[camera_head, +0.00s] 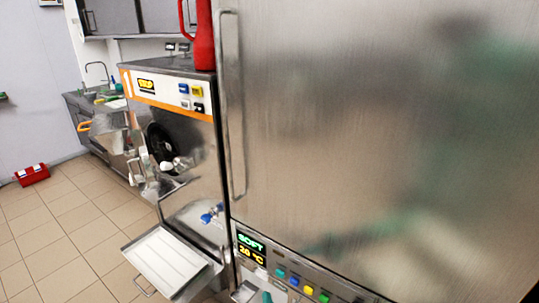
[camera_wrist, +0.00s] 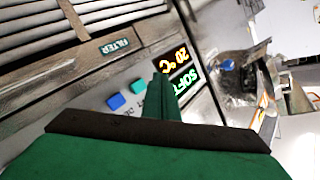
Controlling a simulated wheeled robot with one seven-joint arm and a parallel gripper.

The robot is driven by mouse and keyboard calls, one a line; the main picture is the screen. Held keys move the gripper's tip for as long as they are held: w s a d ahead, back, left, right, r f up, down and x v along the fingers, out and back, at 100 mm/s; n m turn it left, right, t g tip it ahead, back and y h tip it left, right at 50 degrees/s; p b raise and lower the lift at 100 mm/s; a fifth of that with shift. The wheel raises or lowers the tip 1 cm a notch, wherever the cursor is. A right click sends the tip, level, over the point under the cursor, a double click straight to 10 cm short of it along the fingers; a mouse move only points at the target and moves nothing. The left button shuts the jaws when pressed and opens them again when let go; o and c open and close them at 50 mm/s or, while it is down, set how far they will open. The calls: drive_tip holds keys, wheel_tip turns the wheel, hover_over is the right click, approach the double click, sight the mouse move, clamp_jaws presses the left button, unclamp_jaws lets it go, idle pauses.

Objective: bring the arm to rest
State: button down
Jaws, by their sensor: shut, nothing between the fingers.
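My gripper (camera_wrist: 160,92) shows in the wrist view with its green fingers together and nothing between them. Its tip is in front of the control panel of the large steel freezer (camera_head: 380,130), close to the display (camera_wrist: 182,70) and the blue and green buttons. I cannot tell whether it touches the panel. In the head view the display (camera_head: 251,249) reads SOFT and 20 °C, with a row of coloured buttons to its right. A small green piece at the bottom edge there may be my fingertip; most of my arm is out of view.
The freezer's closed door has a long vertical handle (camera_head: 232,105). To its left stands a machine with an orange stripe (camera_head: 168,106), a red vessel (camera_head: 204,35) on top and a tray (camera_head: 165,258) jutting out low. A red toolbox (camera_head: 32,175) lies on the tiled floor, otherwise clear at left.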

drive_tip(key=s+d+f+n+h, duration=0.1)
drive_tip(key=s, duration=1.2)
drive_tip(key=s+d+f+n+h, duration=0.1)
drive_tip(key=s+f+h, duration=0.1)
drive_tip(key=s, duration=1.1)
drive_tip(key=s+a+r+n, duration=0.2)
drive_tip(key=s+r+n, duration=0.1)
drive_tip(key=s+r, duration=1.1)
drive_tip(key=s, duration=0.4)
drive_tip(key=shift+g, duration=0.3)
drive_tip(key=shift+s, duration=0.1)
drive_tip(key=shift+s, duration=0.1)
